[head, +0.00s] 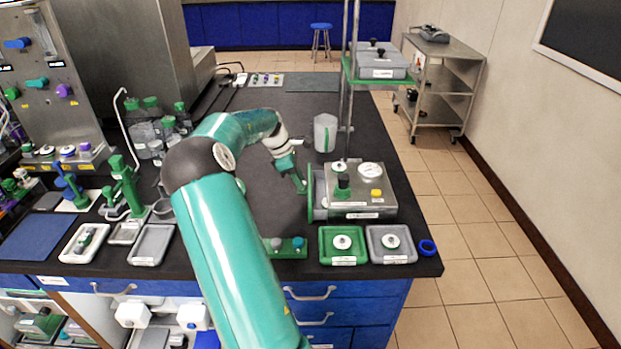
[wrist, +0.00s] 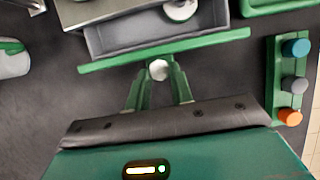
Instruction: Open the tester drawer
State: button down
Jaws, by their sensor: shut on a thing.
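The tester (head: 362,195) is a grey metal box with a gauge, a green-capped part and a yellow button on top, standing on the dark bench. Its drawer has a green front panel (head: 311,193) on the left side. In the wrist view the green front (wrist: 215,43) stands away from the tester body, and the grey drawer tray (wrist: 115,37) shows between them, so the drawer is partly out. My gripper (head: 300,186) is at this front. In the wrist view its green fingers (wrist: 158,73) are shut on the round, pale drawer knob (wrist: 158,69).
A green strip with coloured knobs (wrist: 294,84) lies beside my gripper. A green tray (head: 343,258) and a grey tray (head: 409,257) sit in front of the tester. The bench left of the drawer is mostly clear.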

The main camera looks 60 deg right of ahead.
jog(key=w+a, duration=0.1)
jog(key=w, duration=0.2)
jog(key=w+a, duration=0.1)
jog(key=w, duration=0.1)
jog(key=shift+w+a, duration=0.1)
jog(key=shift+a, duration=0.2)
jog(key=c, duration=1.2)
grip_release()
jog(key=shift+c, duration=0.2)
jog(key=v, duration=1.3)
jog(key=shift+r, duration=0.4)
